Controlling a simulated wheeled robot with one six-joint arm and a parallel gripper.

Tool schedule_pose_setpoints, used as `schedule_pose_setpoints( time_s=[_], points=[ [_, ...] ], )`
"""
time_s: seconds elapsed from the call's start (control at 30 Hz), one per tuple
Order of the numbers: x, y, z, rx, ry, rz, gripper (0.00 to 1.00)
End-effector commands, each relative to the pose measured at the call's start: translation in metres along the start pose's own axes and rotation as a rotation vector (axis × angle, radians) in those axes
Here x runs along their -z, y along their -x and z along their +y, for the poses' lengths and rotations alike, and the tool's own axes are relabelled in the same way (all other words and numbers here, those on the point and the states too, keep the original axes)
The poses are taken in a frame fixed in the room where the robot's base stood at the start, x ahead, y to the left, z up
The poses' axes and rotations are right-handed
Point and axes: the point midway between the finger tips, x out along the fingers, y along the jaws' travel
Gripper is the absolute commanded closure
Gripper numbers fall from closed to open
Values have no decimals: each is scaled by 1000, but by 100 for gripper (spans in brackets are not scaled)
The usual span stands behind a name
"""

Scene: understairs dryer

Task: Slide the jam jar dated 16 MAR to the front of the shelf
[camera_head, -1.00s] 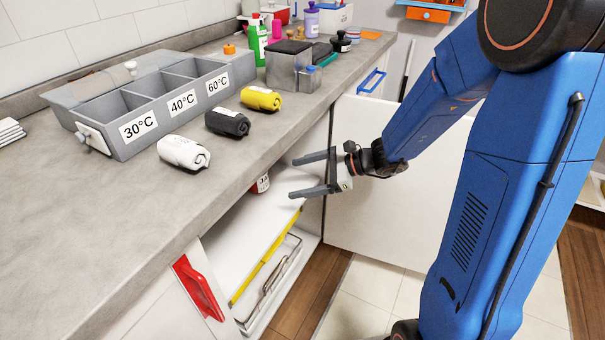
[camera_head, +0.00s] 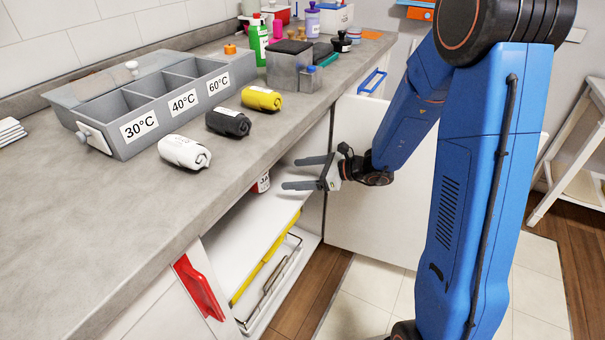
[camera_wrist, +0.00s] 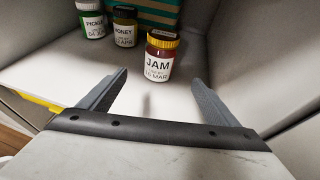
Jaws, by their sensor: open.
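The jam jar (camera_wrist: 160,58) stands upright on the white shelf (camera_wrist: 60,75) in the wrist view. It has a yellow lid, red contents and a white label reading JAM and, it seems, 16 MAR. In the head view only a small part of a jar (camera_head: 262,183) shows under the counter edge. My gripper (camera_head: 290,173) is open and empty at the cabinet opening. In the wrist view its fingers (camera_wrist: 158,82) point toward the jam jar, one on each side of its line, with a gap before it.
A honey jar (camera_wrist: 125,28) and a green pickle jar (camera_wrist: 92,20) stand left of the jam jar. A green striped box (camera_wrist: 150,8) is behind. The cabinet wall (camera_wrist: 250,60) is close on the right. The counter (camera_head: 110,220) overhangs the shelf; an open door (camera_head: 370,215) stands beside my arm.

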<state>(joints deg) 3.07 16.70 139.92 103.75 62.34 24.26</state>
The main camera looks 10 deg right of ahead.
Motion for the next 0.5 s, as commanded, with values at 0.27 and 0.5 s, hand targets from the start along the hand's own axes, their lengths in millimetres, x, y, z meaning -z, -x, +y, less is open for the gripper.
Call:
schedule_pose_setpoints(
  time_s=[0.27,0.5],
  points=[
    [0,-45,2,-4,1,2,16],
    [0,-84,1,-4,1,1,16]
  ],
)
